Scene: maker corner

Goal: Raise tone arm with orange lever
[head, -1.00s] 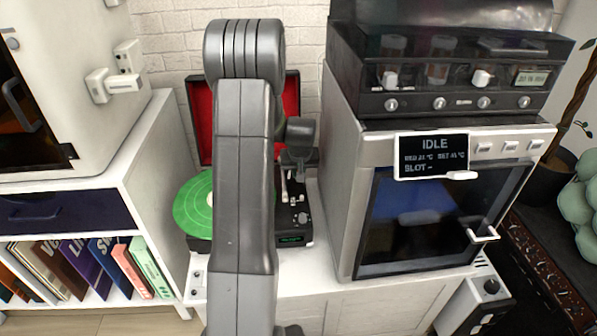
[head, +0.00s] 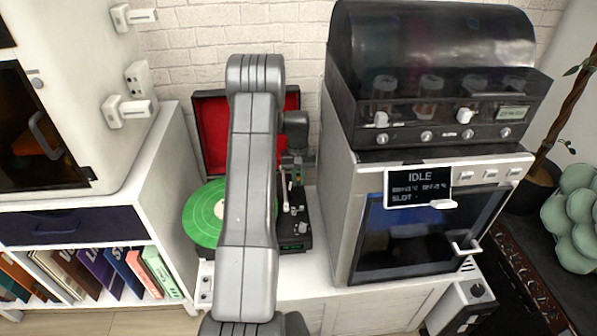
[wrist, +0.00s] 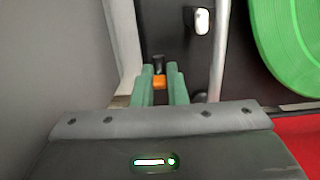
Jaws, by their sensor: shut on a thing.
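The orange lever (wrist: 159,82) shows in the wrist view between the two green fingers of my gripper (wrist: 160,84), which is shut on it. In the head view my gripper (head: 297,178) is over the right side of the record player (head: 296,243), next to its back right corner. The lever is too small to make out there. The silver tone arm (wrist: 219,55) runs beside the fingers in the wrist view, apart from them. The green record (head: 203,214) lies on the player, and its edge shows in the wrist view (wrist: 290,40). My arm hides the player's middle.
The player's open red lid (head: 212,128) stands behind it near the brick wall. A large machine with an "IDLE" display (head: 419,188) stands close on the right. A white shelf (head: 165,190) is on the left. Some bare white top (head: 310,288) lies in front.

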